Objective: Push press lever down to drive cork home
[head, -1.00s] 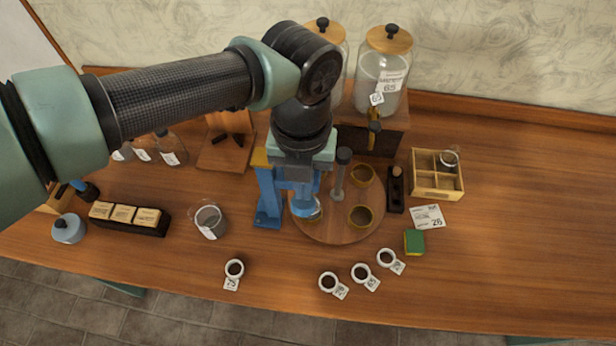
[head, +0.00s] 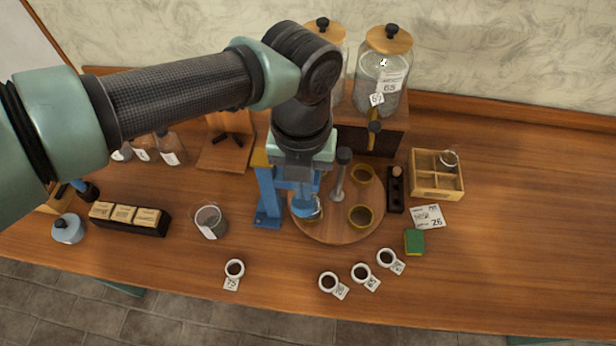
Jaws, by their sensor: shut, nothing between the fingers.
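The blue press (head: 267,200) stands on the table left of the round wooden board, with a yellow part (head: 262,157) at the top of its column. Its blue arm reaches right, under my gripper (head: 302,178). A round blue part (head: 304,206) sits low at the board's left edge, over a small glass vessel (head: 315,210). My gripper points down over the press, shut and empty. Its fingertips are hard to make out against the blue parts, and I cannot tell whether they touch the press. The lever and the cork cannot be told apart clearly here.
The round board (head: 330,234) also bears a grey rod with a black top (head: 341,175), close right of my gripper, and two brass-coloured cups (head: 360,216). A glass beaker (head: 208,222) stands left of the press. Large jars (head: 384,80) stand behind.

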